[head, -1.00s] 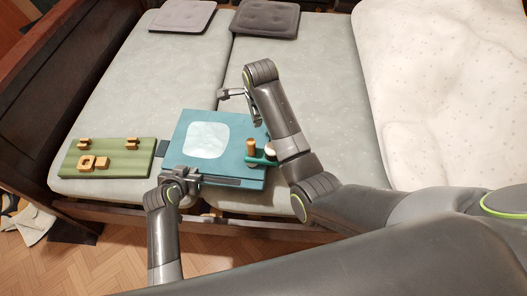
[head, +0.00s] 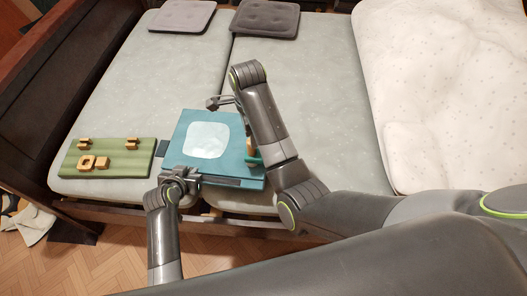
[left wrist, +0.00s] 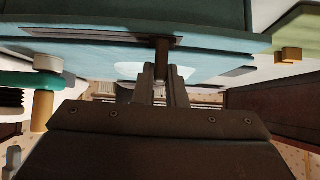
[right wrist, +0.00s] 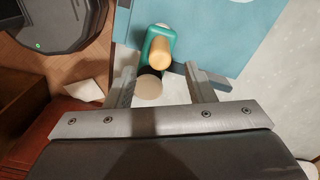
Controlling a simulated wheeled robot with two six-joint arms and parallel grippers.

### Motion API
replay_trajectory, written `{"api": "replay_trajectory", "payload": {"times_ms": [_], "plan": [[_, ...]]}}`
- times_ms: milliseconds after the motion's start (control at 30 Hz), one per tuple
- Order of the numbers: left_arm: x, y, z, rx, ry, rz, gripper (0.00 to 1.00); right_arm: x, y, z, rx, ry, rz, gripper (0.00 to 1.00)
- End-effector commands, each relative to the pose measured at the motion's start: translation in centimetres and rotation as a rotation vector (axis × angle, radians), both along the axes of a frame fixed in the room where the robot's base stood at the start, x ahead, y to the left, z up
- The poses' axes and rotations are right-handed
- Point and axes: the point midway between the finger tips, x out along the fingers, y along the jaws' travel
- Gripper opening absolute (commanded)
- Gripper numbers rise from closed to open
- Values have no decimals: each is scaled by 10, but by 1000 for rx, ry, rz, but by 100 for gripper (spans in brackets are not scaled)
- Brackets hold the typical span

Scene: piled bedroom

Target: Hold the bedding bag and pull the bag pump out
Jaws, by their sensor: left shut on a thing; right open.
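The bedding bag (head: 230,150) is a flat teal slab with a pale window, lying near the front edge of the bed. My left gripper (head: 192,175) is shut on its front edge; the left wrist view shows the fingers closed on a dark bar (left wrist: 163,52) there. The bag pump (head: 252,158), green with tan cylindrical parts, sits at the bag's right edge, partly hidden by my right arm. My right gripper (right wrist: 163,88) is open, with the pump (right wrist: 161,46) between and just ahead of its fingers. I cannot tell whether they touch it.
A green board (head: 112,160) with wooden pieces lies left of the bag. Two grey cushions (head: 183,15) (head: 266,18) lie at the back, and a white duvet (head: 445,90) covers the right. The mattress (head: 165,75) behind the bag is clear.

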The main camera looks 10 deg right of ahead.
Motion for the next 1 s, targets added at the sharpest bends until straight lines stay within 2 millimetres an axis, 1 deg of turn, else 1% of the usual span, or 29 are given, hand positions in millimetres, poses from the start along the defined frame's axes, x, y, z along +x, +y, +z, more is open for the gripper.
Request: {"api": "replay_trajectory", "payload": {"times_ms": [433, 567, 667, 767, 1000], "plan": [[0, 0, 0, 0, -1, 0, 0, 0, 0, 0, 0, -1, 3, 49], [0, 0, 0, 0, -1, 0, 0, 1, -2, -1, 4, -7, 49, 49], [0, 0, 0, 0, -1, 0, 0, 4, -5, -2, 12, -19, 143, 49], [0, 0, 0, 0, -1, 0, 0, 7, -8, -3, 22, -39, 286, 49], [0, 0, 0, 0, -1, 0, 0, 17, -16, -4, 36, -102, 677, 49]]}}
